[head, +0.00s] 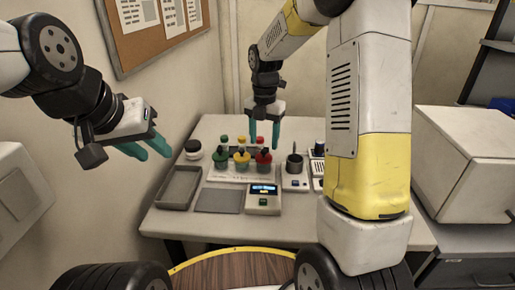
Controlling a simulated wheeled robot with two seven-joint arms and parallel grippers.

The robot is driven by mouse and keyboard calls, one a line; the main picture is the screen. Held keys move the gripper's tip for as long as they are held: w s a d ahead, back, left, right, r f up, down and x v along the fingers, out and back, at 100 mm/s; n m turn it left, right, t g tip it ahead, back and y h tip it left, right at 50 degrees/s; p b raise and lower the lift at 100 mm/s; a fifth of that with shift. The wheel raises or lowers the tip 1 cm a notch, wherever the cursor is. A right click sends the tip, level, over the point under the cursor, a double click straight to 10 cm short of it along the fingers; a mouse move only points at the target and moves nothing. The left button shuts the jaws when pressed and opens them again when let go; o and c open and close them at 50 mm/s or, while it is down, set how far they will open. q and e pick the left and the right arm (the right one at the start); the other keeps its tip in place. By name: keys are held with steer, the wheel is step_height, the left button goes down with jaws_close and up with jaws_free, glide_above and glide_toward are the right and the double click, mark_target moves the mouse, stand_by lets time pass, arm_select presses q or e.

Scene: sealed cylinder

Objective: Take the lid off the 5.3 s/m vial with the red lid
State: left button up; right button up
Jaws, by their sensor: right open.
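Several vials with coloured lids stand in a cluster on the table, in a back and a front row. A red-lidded vial (263,158) is at the right of the front row; another red lid (254,141) shows behind it, partly hidden by a finger. I cannot read any 5.3 s/m value on them. My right gripper (265,146) points down with its teal fingers apart, just above and behind the front red lid, and appears empty. My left gripper (146,155) is open and empty, off to the left in front of the wall.
A meter with a lit display (263,190) stands before the vials. A grey tray (163,203) and flat grey pad (218,201) lie left of it. A black-lidded jar (193,152) is back left. A device with a cup (294,167) stands right. A white box (465,160) is far right.

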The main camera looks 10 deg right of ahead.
mark_target(264, 150)
step_height(264, 150, down, 5)
steer(key=shift+s+r, duration=0.15)
steer(key=shift+r, duration=0.05)
steer(key=c, duration=1)
